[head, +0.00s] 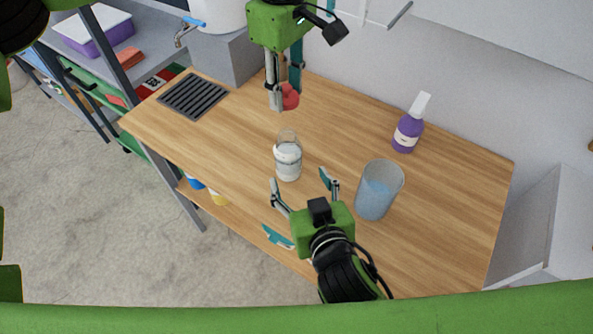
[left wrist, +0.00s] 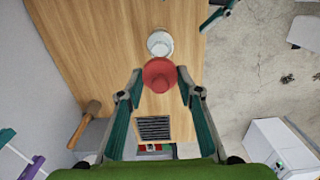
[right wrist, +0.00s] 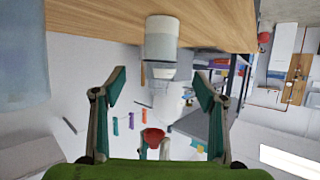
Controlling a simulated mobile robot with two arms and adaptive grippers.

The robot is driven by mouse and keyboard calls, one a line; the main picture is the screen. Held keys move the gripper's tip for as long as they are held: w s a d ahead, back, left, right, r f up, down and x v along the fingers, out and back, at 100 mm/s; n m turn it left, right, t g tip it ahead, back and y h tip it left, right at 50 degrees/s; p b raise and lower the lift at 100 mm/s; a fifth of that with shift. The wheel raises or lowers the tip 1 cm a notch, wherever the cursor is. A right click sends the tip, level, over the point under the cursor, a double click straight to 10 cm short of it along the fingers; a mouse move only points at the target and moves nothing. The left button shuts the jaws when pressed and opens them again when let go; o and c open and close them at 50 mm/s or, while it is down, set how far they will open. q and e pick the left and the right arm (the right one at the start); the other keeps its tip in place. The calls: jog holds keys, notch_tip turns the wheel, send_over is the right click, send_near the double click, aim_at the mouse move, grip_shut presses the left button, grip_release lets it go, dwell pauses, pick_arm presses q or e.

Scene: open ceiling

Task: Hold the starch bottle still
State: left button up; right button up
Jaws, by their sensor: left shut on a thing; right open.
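A clear bottle with white contents (head: 288,162), which I take to be the starch bottle, stands upright on the wooden table. It also shows in the left wrist view (left wrist: 160,44) and right wrist view (right wrist: 161,42). My right gripper (head: 302,183) is open, with its fingers spread on the near side of the bottle and apart from it. In the right wrist view the bottle lies between and beyond the fingertips. My left gripper (head: 282,100) is shut on a red rounded piece (head: 291,97), held above the table behind the bottle.
A tall translucent beaker with bluish contents (head: 379,190) stands close to the right of my right gripper. A purple spray bottle (head: 408,132) stands at the back right. A dark grille (head: 193,96) is at the table's left end. The right end of the table is clear.

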jog(key=x, duration=1.1)
jog(key=shift+w+f, duration=0.15)
jog(key=shift+w, duration=0.1)
jog(key=c, duration=1.4)
pick_arm(q)
jog(key=n, duration=0.1)
send_over(287, 133)
notch_tip(287, 133, down, 4)
jog(key=shift+f, duration=0.1)
pick_arm(e)
jog(key=shift+c, duration=0.2)
pick_arm(q)
jog(key=shift+f, duration=1.95)
